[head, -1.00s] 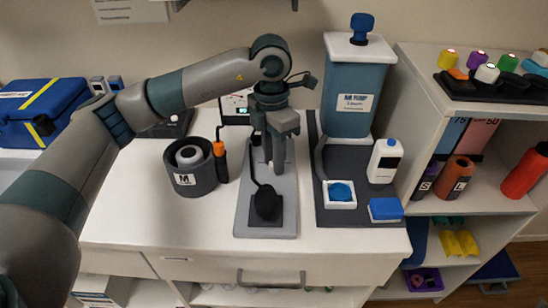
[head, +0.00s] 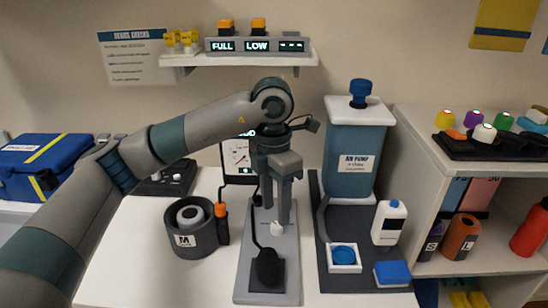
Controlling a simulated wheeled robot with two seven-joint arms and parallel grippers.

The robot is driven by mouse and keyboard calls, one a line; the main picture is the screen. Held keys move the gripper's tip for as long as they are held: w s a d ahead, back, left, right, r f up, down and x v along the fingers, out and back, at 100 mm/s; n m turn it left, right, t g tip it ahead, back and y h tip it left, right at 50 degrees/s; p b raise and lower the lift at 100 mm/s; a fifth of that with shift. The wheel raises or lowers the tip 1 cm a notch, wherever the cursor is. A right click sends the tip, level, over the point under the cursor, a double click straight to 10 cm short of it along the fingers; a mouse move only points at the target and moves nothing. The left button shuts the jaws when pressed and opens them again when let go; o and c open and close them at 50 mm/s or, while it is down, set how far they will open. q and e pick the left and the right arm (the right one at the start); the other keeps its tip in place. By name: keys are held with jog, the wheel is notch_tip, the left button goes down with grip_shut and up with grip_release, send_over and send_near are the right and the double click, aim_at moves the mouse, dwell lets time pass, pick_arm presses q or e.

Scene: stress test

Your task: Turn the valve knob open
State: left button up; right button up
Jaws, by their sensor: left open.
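A small white knob (head: 277,229) stands on a grey base plate (head: 287,264), just behind a black rubber bulb (head: 268,266). It appears to be the valve knob; which way it is turned is too small to tell. My left gripper (head: 277,213) points down over the plate with its fingers apart. The fingertips are right at or just above the white knob; I cannot tell whether they touch it. A black tube runs from the bulb up past the gripper's left side. My right gripper is out of view.
A dark round holder marked M (head: 190,228) with an orange-tipped item is left of the plate. A pump tank (head: 356,150) with a blue top knob, a white bottle (head: 389,222) and blue pads are on the right. A gauge display (head: 239,157) stands behind.

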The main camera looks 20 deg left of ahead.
aim_at(274, 222)
pick_arm(q)
notch_tip(274, 222, up, 13)
jog(key=shift+w+a+b, duration=0.15)
jog(key=shift+a+b, duration=0.1)
jog(key=shift+b, duration=0.05)
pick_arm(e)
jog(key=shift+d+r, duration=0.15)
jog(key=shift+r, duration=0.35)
pick_arm(q)
jog(key=shift+r, duration=0.2)
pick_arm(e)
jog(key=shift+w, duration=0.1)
